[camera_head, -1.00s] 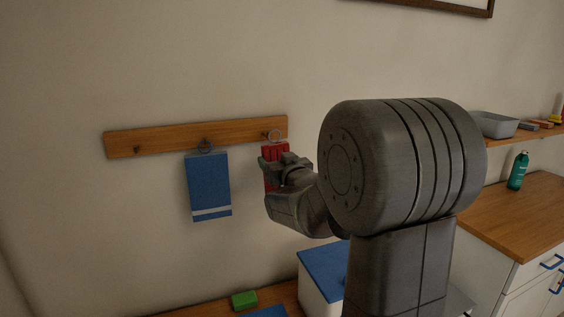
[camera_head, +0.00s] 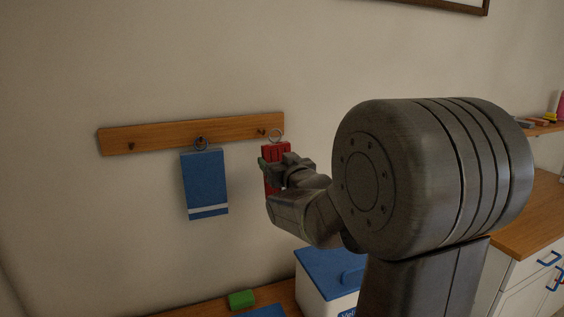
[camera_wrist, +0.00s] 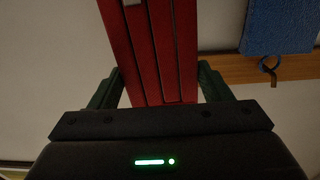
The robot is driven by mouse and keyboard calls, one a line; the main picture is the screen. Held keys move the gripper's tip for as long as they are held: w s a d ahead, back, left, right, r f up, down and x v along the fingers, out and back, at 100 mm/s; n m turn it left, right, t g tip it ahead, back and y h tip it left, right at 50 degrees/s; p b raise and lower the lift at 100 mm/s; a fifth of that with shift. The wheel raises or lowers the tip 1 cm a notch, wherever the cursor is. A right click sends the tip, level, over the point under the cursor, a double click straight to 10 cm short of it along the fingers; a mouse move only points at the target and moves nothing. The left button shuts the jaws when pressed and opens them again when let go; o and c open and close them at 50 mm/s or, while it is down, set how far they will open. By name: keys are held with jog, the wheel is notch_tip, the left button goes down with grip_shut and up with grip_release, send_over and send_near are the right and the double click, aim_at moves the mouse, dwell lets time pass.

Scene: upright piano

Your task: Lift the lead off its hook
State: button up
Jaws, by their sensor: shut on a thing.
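The lead (camera_head: 276,150) is a red folded bundle with a metal ring at its top. My gripper (camera_head: 282,166) is shut on it below the ring. In the wrist view the red strands of the lead (camera_wrist: 150,45) run between the two green-tinted fingers of my gripper (camera_wrist: 157,88). The ring (camera_head: 275,135) appears just right of the right-hand hook (camera_head: 262,132) on the wooden rail (camera_head: 165,136). The hook shows beside the ring, not through it, though depth is hard to judge. The lead's lower part is partly hidden by my gripper.
A blue towel (camera_head: 205,178) with a white stripe hangs from the middle hook, left of the lead. Below are a green block (camera_head: 241,299) and a white box with a blue lid (camera_head: 330,268). A wooden counter (camera_head: 530,215) stands at right.

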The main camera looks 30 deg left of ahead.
jog(key=shift+b+v, duration=0.35)
jog(key=shift+v, duration=1.05)
